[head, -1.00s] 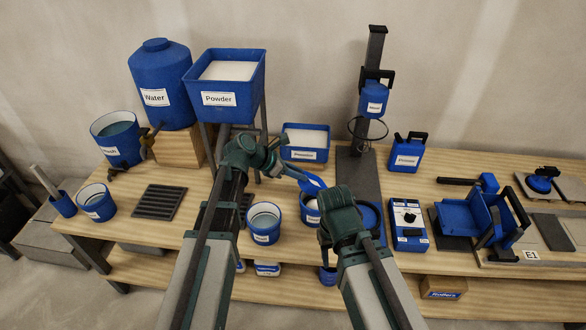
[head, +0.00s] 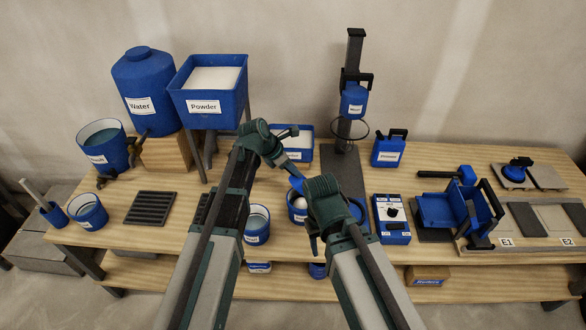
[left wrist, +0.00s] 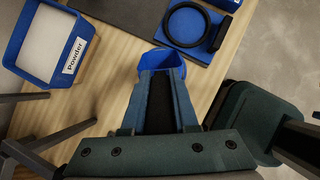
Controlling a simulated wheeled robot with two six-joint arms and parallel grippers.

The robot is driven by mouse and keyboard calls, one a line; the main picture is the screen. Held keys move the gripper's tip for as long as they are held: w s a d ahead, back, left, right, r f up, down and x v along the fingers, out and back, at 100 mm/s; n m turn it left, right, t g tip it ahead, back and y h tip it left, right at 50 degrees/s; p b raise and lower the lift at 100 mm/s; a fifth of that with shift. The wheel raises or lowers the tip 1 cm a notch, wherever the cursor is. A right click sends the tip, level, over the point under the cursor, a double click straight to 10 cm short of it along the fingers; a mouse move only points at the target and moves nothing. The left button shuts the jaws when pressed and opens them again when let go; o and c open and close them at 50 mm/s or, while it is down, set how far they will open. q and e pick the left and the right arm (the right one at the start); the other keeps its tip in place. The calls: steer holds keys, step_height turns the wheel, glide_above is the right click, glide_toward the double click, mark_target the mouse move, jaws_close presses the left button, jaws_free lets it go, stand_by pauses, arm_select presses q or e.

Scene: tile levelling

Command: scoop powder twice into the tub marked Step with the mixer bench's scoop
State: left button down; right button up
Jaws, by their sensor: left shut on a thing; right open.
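My left gripper (head: 284,166) is shut on a blue scoop (head: 296,184), which also shows in the left wrist view (left wrist: 164,60). In the head view the scoop is just behind and above a small blue tub (head: 298,206) with something white in it. I cannot tell whether the scoop holds powder. A second blue tub (head: 257,226) stands to its left. The labels on both are too small to read. A blue tray marked Powder (left wrist: 84,30) holds white powder. My right gripper (head: 313,243) is open, low in front of the small tub, partly hiding it.
A raised hopper marked Powder (head: 208,106) and a Water tank (head: 150,85) stand at the back left. The mixer stand (head: 354,90) is behind and right of my grippers. A control box (head: 391,215) stands right of my right arm.

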stand_by(0.5)
arm_select(q)
steer(key=shift+s+a+r+t+h+b, duration=0.15)
steer(key=shift+r+t+h+b, duration=0.4)
steer(key=shift+h, duration=0.25)
steer(key=shift+r+t+h+b, duration=0.45)
steer(key=shift+r+h+b, duration=0.35)
steer(key=shift+h, duration=0.1)
step_height(320, 180, up, 3)
steer(key=t+h+b, duration=0.2)
steer(key=h+b, duration=0.1)
steer(key=b, duration=0.1)
steer(key=shift+r+h, duration=0.1)
steer(key=shift+h, duration=0.2)
steer(key=shift+r+t+h, duration=0.3)
steer(key=shift+r+h, duration=0.1)
steer(key=shift+r, duration=0.2)
